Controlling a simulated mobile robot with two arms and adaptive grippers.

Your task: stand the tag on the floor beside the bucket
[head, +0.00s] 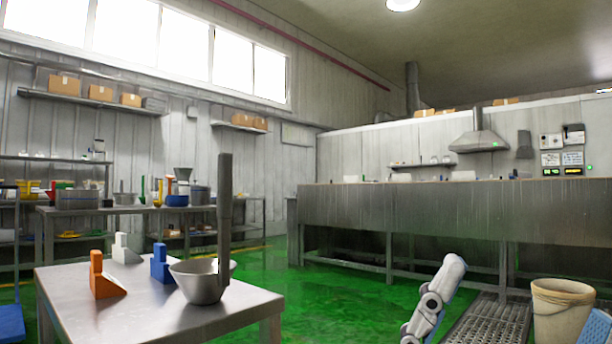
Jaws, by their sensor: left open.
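The bucket (562,312) is beige and stands at the lower right; its base is cut off by the picture's lower edge. I cannot make out for sure which thing is the tag. My right gripper is not in view.
A steel table (150,310) at the left bears an orange block (103,277), a blue block (161,264), a white block (125,250) and a metal bowl (200,284). A metal grating (490,322) lies left of the bucket. Green floor (340,290) is clear in the middle.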

